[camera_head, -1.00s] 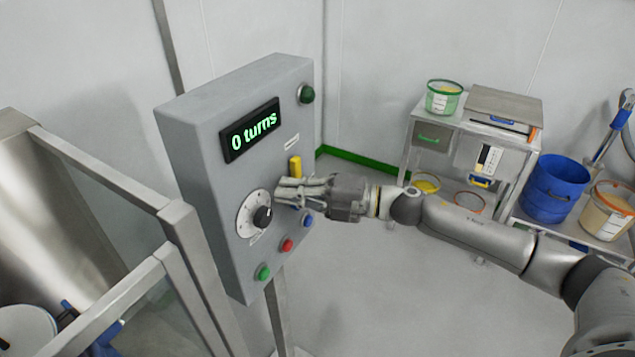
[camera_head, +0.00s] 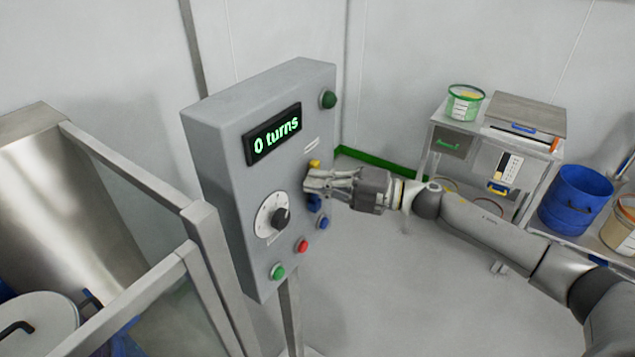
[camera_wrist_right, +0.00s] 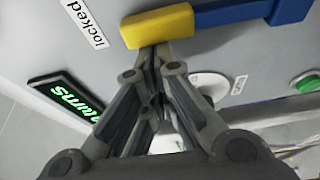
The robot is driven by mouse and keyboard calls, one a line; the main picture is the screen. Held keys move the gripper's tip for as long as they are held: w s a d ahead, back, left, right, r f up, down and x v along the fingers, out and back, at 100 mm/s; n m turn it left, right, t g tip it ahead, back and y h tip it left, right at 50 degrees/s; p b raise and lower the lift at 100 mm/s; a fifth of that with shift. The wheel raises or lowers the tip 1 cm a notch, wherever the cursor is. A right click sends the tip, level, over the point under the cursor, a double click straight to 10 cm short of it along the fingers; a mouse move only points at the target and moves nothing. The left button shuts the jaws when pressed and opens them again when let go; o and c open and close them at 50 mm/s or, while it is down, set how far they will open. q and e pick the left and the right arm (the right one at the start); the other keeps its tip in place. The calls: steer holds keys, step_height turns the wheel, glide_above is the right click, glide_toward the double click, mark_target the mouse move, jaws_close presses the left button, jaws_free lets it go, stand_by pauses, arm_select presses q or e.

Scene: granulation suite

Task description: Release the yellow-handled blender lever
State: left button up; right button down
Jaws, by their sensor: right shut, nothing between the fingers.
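The lever has a yellow handle (camera_head: 314,164) and a blue arm (camera_head: 314,202), on the front of the grey control panel (camera_head: 225,170). My right gripper (camera_head: 307,184) is shut and empty in front of the lever, hiding its middle. In the right wrist view the yellow handle (camera_wrist_right: 158,25) lies just beyond my shut fingertips (camera_wrist_right: 153,55), with the blue arm (camera_wrist_right: 245,12) running right from it. A "locked" label (camera_wrist_right: 84,22) is near the handle's end. I cannot tell whether the fingers touch the handle. My left gripper is not in view.
The panel's display (camera_head: 273,133) reads "0 turns". A metal frame (camera_head: 190,225) stands at left. A cart (camera_head: 480,150) and blue bucket (camera_head: 575,198) stand at right.

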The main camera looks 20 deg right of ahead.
mark_target(322, 157)
steer(key=shift+w+d+r+m, duration=0.1)
steer(key=shift+w+d+m, duration=0.15)
steer(key=shift+m, duration=0.15)
steer(key=w+d+m+t+b, duration=0.1)
steer(key=d+m, duration=0.1)
steer(key=m, duration=0.1)
steer(key=w+d+f+m+t+b, duration=0.1)
steer(key=w+d+m, duration=0.1)
steer(key=m, duration=0.1)
steer(key=w+d+m+t+b, duration=0.1)
steer(key=w+d+m+b, duration=0.1)
steer(key=m, duration=0.2)
steer(key=shift+d+f+y, duration=0.25)
steer(key=shift+f+y, duration=0.1)
steer(key=shift+y, duration=0.05)
steer(key=shift+w+d+f+m+t+b, duration=0.2)
steer(key=shift+w+d+f+m+t, duration=0.15)
steer(key=shift+m, duration=0.45)
steer(key=shift+w+d+f+m+t+b, duration=0.2)
steer(key=shift+d+f+m+t, duration=0.2)
steer(key=shift+m, duration=0.4)
steer(key=shift+r, duration=0.1)
